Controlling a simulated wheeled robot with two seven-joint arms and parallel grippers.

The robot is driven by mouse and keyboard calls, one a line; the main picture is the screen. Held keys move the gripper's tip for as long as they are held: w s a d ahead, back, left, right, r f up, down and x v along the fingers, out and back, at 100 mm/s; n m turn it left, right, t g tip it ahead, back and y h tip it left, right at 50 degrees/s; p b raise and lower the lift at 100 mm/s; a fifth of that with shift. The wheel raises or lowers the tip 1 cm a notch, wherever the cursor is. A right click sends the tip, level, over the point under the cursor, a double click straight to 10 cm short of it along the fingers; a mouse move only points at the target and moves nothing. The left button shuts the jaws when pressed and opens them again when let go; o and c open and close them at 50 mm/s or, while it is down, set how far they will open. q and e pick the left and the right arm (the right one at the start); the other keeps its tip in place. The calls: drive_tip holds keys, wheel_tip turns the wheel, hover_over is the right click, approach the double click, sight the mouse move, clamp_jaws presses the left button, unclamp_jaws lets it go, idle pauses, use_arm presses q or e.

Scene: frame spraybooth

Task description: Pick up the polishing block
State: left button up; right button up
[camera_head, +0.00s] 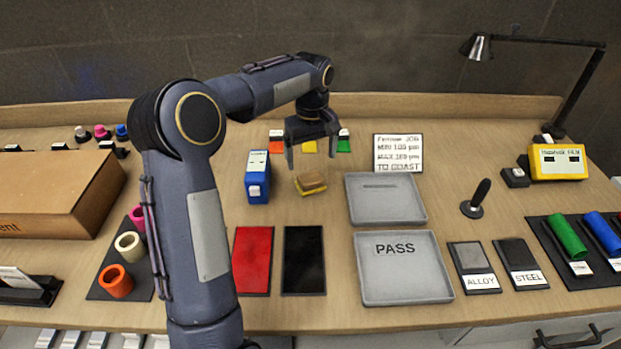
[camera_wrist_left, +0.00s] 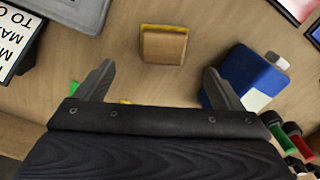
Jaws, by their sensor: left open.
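The polishing block (camera_head: 311,184), tan-brown on top with a yellow layer below, lies on the wooden bench in the middle of the head view. In the left wrist view the block (camera_wrist_left: 163,46) shows near the top centre, beyond the fingertips and roughly centred between them. My left gripper (camera_head: 313,157) is open and empty, above and just behind the block, apart from it. Its two fingers also show spread in the left wrist view (camera_wrist_left: 160,70). My right gripper is in neither view.
A blue gauge (camera_head: 257,178) stands close left of the block. A grey tray (camera_head: 385,199) lies to its right, with the PASS tray (camera_head: 402,268) nearer. Red (camera_head: 253,260) and black (camera_head: 304,260) panels lie in front. A sign (camera_head: 398,153) stands behind right.

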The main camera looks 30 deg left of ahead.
sight(311, 177)
use_arm(q)
drive_tip(key=f, duration=0.7)
drive_tip(key=shift+s+d+f, duration=0.1)
drive_tip(key=shift+s+f, duration=0.2)
drive_tip(key=shift+s, duration=0.05)
drive_tip(key=c, duration=1.1)
drive_tip(key=shift+c, duration=0.2)
drive_tip(key=shift+r, duration=0.1)
drive_tip(key=shift+r, duration=0.45)
wheel_tip(311, 177, up, 2)
drive_tip(key=shift+r, duration=0.25)
drive_tip(key=s+d+r, duration=0.2)
drive_tip(key=s+r, duration=0.1)
drive_tip(key=s, duration=0.1)
drive_tip(key=s+d+r+b, duration=0.1)
drive_tip(key=s+r, duration=0.2)
drive_tip(key=s, duration=0.1)
drive_tip(key=s+d+r, duration=0.2)
drive_tip(key=s+r, duration=0.1)
drive_tip(key=s, duration=0.2)
drive_tip(key=shift+d+r, duration=0.25)
drive_tip(key=shift+d, duration=0.05)
